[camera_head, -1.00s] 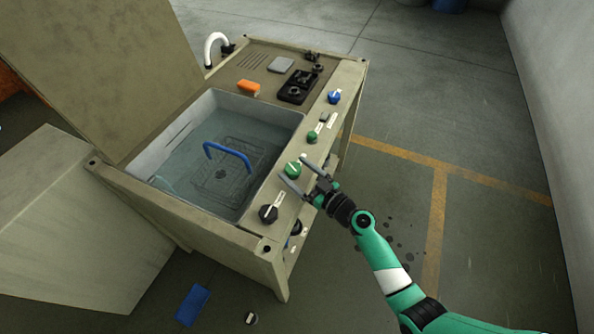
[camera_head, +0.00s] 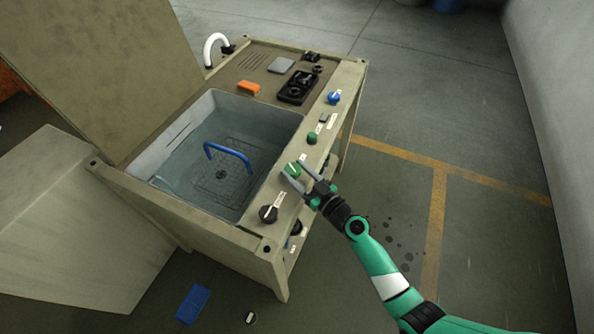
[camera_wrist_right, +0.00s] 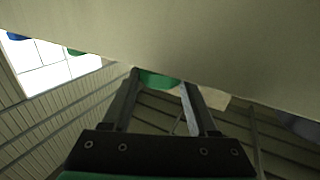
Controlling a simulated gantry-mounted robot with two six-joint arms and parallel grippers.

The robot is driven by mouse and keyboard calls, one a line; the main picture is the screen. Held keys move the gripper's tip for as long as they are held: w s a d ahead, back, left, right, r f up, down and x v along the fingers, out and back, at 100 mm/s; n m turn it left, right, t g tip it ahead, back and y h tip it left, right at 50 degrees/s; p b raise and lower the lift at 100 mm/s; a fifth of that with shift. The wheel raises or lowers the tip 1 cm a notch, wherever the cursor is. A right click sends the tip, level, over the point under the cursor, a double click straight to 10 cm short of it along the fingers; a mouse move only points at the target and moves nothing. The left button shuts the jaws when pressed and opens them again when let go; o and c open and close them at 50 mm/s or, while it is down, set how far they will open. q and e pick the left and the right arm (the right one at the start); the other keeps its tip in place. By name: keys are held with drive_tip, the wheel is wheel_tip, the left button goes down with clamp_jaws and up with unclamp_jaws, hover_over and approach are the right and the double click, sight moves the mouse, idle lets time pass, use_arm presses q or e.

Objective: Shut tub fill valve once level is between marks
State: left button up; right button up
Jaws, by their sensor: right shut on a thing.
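The beige machine's open tub (camera_head: 175,137) holds clear water over a mesh basket with a blue handle (camera_head: 228,151). The level marks are too small to read. A green knob (camera_head: 292,170) with a pale line sits on the front panel beside the tub. My right gripper (camera_head: 293,168) is shut on this knob, one finger on each side. In the right wrist view the green knob (camera_wrist_right: 158,79) shows between the fingers, under the panel edge. Labels near the knob are unreadable. My left gripper is out of view.
An orange block (camera_head: 248,88) lies on the deck behind the tub. A blue item (camera_head: 193,304) lies on the floor.

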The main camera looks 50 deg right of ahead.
drive_tip(key=m+h+p, duration=0.1)
drive_tip(key=h+p, duration=0.1)
drive_tip(key=m+g+h+p, duration=0.1)
drive_tip(key=h+p, duration=0.1)
drive_tip(key=m+h+p, duration=0.2)
drive_tip(key=shift+w+a+r+g+p, duration=0.2)
drive_tip(key=shift+a+g+p, duration=0.1)
drive_tip(key=shift+a+g, duration=0.1)
drive_tip(key=shift+f+m+g+h+p, duration=0.15)
drive_tip(key=shift+m+g+h+p, duration=0.15)
drive_tip(key=shift+m+g+h, duration=0.5)
drive_tip(key=shift+f+m+h, duration=0.15)
drive_tip(key=shift+m+h, duration=0.35)
drive_tip(key=shift+h, duration=0.3)
drive_tip(key=shift+g+h, duration=0.3)
drive_tip(key=o, duration=1.4)
drive_tip(key=shift+s+a, duration=0.1)
drive_tip(key=shift+s, duration=0.05)
drive_tip(key=p+v, duration=0.4)
drive_tip(key=v, duration=0.7)
drive_tip(key=shift+s+a, duration=0.15)
drive_tip(key=shift+s, duration=0.05)
